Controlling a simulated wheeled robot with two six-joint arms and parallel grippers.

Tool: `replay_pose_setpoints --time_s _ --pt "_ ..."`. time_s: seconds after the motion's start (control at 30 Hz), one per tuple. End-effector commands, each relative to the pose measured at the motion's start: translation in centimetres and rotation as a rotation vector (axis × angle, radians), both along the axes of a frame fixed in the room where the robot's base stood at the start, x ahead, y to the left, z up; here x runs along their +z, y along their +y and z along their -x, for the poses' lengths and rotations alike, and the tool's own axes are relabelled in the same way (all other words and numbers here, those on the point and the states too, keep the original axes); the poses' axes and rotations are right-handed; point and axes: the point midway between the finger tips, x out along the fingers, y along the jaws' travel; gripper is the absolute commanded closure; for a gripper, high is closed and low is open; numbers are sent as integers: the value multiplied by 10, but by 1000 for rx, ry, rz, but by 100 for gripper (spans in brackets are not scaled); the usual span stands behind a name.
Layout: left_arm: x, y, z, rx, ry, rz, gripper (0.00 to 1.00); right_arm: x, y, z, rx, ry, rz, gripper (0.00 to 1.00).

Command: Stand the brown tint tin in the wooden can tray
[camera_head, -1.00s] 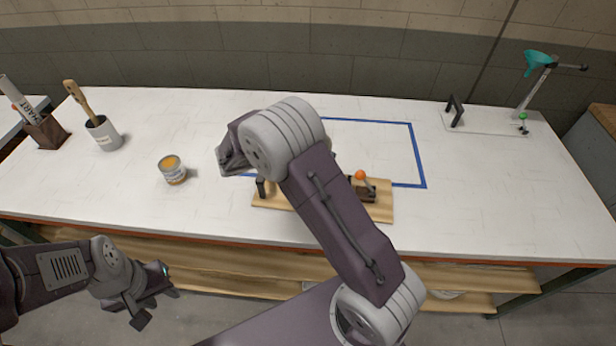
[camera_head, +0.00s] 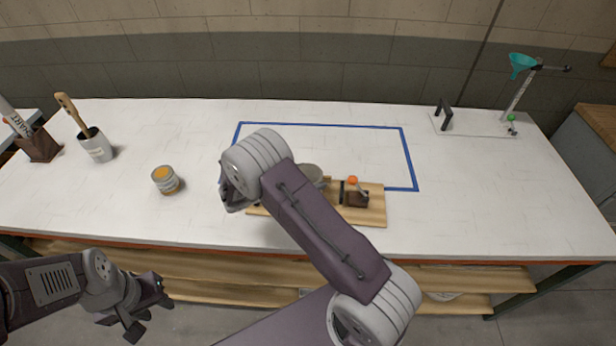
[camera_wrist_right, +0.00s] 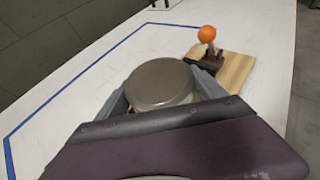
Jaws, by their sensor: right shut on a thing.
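A round tin with a dull grey-brown lid (camera_wrist_right: 160,83), which I take as the brown tint tin, sits between the fingers of my right gripper (camera_wrist_right: 162,88). The gripper is shut on it. In the head view its lid (camera_head: 313,172) shows behind my right forearm, which hides the fingers. The wooden board (camera_head: 373,212), the likeliest can tray, lies at the front of the table and is partly hidden by my arm. I cannot tell whether the tin touches it. My left gripper (camera_head: 150,307) is open and empty, low in front of the table.
On the board stands a dark clamp with an orange knob (camera_head: 352,180), close to the tin. An ochre-topped tin (camera_head: 165,180) and a grey pot with a brush (camera_head: 96,147) stand left. Blue tape (camera_head: 410,155) outlines a clear area behind. A funnel stand (camera_head: 518,95) is far right.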

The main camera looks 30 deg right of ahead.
Motion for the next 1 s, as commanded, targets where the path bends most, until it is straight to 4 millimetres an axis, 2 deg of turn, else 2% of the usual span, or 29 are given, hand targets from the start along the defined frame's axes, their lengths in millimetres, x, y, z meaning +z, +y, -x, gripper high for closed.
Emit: replay_pose_setpoints --time_s 0.17,0.2,0.27,0.57,0.67,0.9,1.0 --pt "-3 0 0 0 0 0 64 -3 0 0 0 0 1 81" --pt "-3 0 0 0 0 0 64 -4 0 0 0 1 0 18" --pt "-2 0 0 0 0 0 64 -3 0 0 0 1 0 2" --pt "1 0 0 0 0 0 64 2 1 0 1 0 0 0" --pt "-5 0 0 0 0 0 64 6 18 2 5 -2 0 0" --pt "-14 0 0 0 0 0 64 30 76 12 5 -3 -2 0" --pt "-16 0 0 0 0 0 64 38 93 15 3 -2 -2 0"
